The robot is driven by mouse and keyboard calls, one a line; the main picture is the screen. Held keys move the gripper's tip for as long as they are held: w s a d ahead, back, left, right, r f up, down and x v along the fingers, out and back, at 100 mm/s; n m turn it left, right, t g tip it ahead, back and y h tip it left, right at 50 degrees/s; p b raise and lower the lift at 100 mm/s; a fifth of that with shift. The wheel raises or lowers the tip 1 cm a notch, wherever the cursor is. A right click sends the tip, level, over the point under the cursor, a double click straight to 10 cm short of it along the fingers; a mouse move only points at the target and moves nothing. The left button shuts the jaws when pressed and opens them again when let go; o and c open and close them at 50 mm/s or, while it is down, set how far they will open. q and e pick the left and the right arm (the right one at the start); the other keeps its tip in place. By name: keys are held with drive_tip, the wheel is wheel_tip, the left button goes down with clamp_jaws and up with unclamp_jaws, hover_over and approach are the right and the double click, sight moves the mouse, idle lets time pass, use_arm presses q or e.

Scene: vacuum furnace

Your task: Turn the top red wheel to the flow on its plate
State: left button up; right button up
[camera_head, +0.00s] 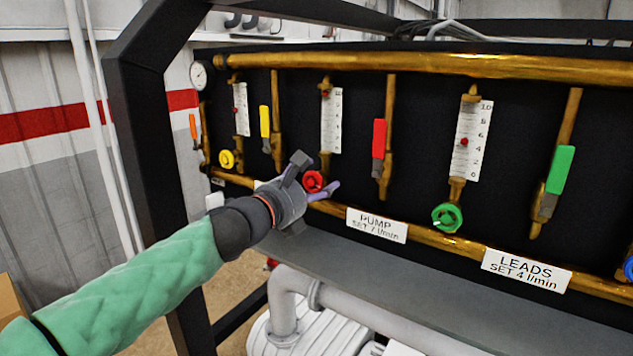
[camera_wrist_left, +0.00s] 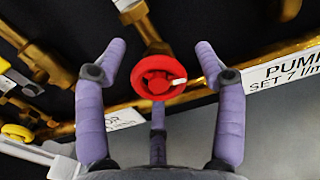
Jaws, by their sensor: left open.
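The red wheel (camera_head: 314,181) sits at the foot of the second flow tube (camera_head: 331,120) on the black panel. That tube's red float is near the top of its scale, by the 10. The plate (camera_head: 377,225) to the lower right reads PUMP, SET 7 l/min. My left gripper (camera_head: 317,173) is open in front of the red wheel. In the left wrist view the wheel (camera_wrist_left: 158,77) shows between the spread purple fingers, with visible gaps to the two side fingers. A third finger lies below it. My right gripper is out of view.
A yellow wheel (camera_head: 227,159) is left and a green wheel (camera_head: 446,217) right. Red (camera_head: 379,139), yellow (camera_head: 264,121) and green (camera_head: 561,170) lever handles stick out nearby. A brass pipe (camera_head: 450,242) runs below. A small red part (camera_head: 271,263) shows under the panel.

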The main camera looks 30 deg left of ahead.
use_arm(q)
drive_tip(key=shift+s, duration=0.15)
drive_tip(key=c, duration=1.2)
drive_tip(key=shift+o, duration=0.2)
drive_tip(key=shift+f, duration=0.15)
drive_tip(key=shift+d+m, duration=0.1)
drive_tip(key=shift+m, duration=0.4)
drive_tip(key=shift+f+m+b, duration=0.1)
drive_tip(key=shift+m+b, duration=0.2)
drive_tip(key=m+b, duration=0.1)
drive_tip(key=m, duration=0.4)
drive_tip(key=shift+f+b, duration=0.1)
drive_tip(key=shift+b, duration=0.25)
drive_tip(key=m+b, duration=0.1)
drive_tip(key=m, duration=0.3)
drive_tip(key=shift+m, duration=0.4)
drive_tip(key=shift+r+m+b, duration=0.2)
drive_tip(key=shift+m+b, duration=0.5)
drive_tip(key=shift+m, duration=1.3)
